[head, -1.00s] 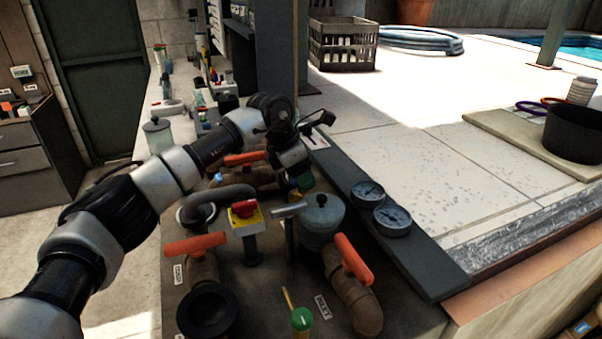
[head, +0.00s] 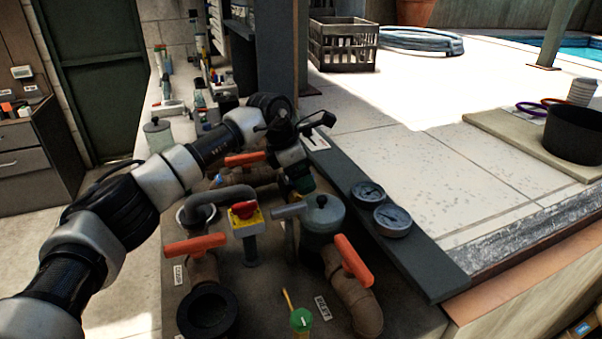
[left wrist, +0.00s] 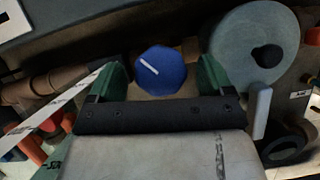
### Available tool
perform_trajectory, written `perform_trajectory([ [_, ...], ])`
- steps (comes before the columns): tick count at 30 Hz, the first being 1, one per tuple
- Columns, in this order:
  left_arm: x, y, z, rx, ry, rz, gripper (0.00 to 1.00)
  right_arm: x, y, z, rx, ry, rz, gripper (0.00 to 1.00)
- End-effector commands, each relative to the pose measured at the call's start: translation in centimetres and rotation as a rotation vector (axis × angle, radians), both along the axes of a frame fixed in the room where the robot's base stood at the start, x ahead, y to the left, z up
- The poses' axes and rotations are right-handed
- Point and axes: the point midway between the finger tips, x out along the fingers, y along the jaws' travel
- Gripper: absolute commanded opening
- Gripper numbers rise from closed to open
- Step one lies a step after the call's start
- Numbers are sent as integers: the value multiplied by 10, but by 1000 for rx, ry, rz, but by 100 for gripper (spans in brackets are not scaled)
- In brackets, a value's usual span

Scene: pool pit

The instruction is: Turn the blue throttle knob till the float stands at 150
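The blue throttle knob (left wrist: 161,70) shows in the left wrist view as a faceted blue cap with a white pointer line slanting up to the left. My left gripper (left wrist: 162,75) has its green fingers apart, one on each side of the knob, with gaps visible between them and it. In the head view my left gripper (head: 299,182) points down among the pipework behind the grey lidded pot (head: 322,220); the knob is hidden there. I cannot make out the float or its reading. My right gripper is not in view.
The grey pot also shows beside the right finger in the left wrist view (left wrist: 245,42). Orange valve handles (head: 195,244), a red-and-yellow switch (head: 244,214) and two round gauges (head: 392,219) stand close by. A green-capped item (head: 301,320) is at the front.

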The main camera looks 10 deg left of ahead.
Motion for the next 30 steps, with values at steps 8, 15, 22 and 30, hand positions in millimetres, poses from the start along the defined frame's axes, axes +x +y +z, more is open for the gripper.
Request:
perform_trajectory([
  [8,-1,2,4,0,-1,0,81,0,0,-1,0,0,0,47],
  [15,-7,16,42,1,-4,1,81,0,0,-9,0,0,0,47],
  [22,-14,31,82,0,-3,1,81,0,0,-13,0,0,0,47],
  [30,-18,37,99,0,1,0,81,0,0,-14,0,0,0,47],
])
